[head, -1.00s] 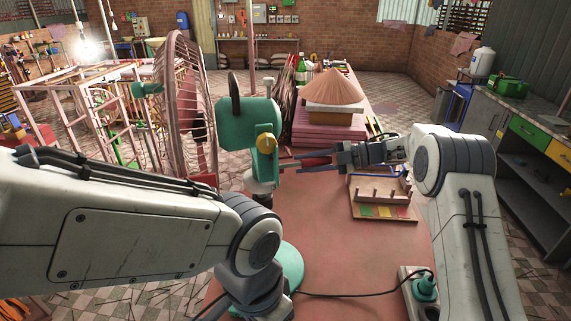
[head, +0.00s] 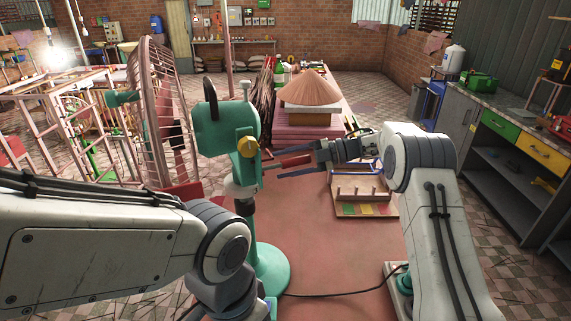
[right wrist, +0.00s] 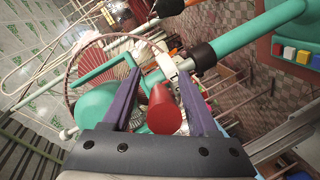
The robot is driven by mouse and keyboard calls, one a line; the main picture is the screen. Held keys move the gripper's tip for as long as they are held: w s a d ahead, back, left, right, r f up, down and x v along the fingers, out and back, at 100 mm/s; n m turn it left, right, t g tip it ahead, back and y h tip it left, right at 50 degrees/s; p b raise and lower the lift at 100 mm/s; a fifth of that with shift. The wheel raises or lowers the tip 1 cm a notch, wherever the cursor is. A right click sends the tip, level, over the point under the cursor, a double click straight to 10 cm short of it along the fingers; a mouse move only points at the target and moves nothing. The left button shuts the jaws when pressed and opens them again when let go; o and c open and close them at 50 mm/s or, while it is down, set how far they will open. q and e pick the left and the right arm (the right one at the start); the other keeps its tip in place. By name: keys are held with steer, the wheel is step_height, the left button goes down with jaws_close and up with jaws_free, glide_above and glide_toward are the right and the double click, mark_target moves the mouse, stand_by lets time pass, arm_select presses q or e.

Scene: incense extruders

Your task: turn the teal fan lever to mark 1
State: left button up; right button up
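A red lever grip (head: 292,162) shows beside the fan body, at my right gripper (head: 281,166). In the right wrist view the red grip (right wrist: 163,110) lies between the two purple fingers (right wrist: 160,78), with gaps on both sides. The right gripper is open around it. A white fitting (right wrist: 168,66) shows beyond the grip. I cannot make out mark 1. My left forearm shows, but its gripper is out of view.
A wooden rack with pegs (head: 366,191) stands right of the fan. Behind are a conical hat (head: 306,88) and bundled sticks. A black cable crosses the pink surface (head: 330,255) near its front. Coloured blocks (right wrist: 296,53) show in the right wrist view.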

mark_target(311, 158)
steer(key=shift+d, duration=0.3)
steer(key=b+v, duration=0.4)
steer(key=v, duration=0.5)
steer(key=shift+d, duration=0.25)
steer(key=shift+d+r, duration=0.15)
